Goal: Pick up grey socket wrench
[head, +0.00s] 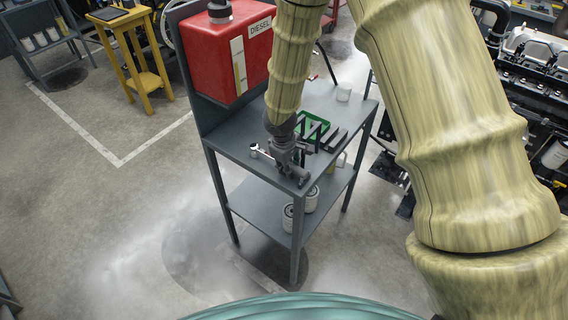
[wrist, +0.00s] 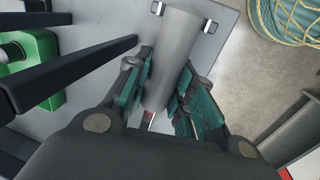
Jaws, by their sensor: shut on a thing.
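The grey socket wrench (wrist: 172,58) shows in the wrist view as a thick grey cylinder between the two fingers of my gripper (wrist: 165,108). The fingers' teal inner pads are against its sides. The fingers hide part of the wrench. I cannot tell whether it touches the tabletop.
The grey table (head: 237,137) has a lower shelf with white cylinders (head: 288,217). A green item (head: 312,127) and dark bars (head: 333,139) lie right of my gripper. A red diesel tank (head: 212,60) rises behind on the left.

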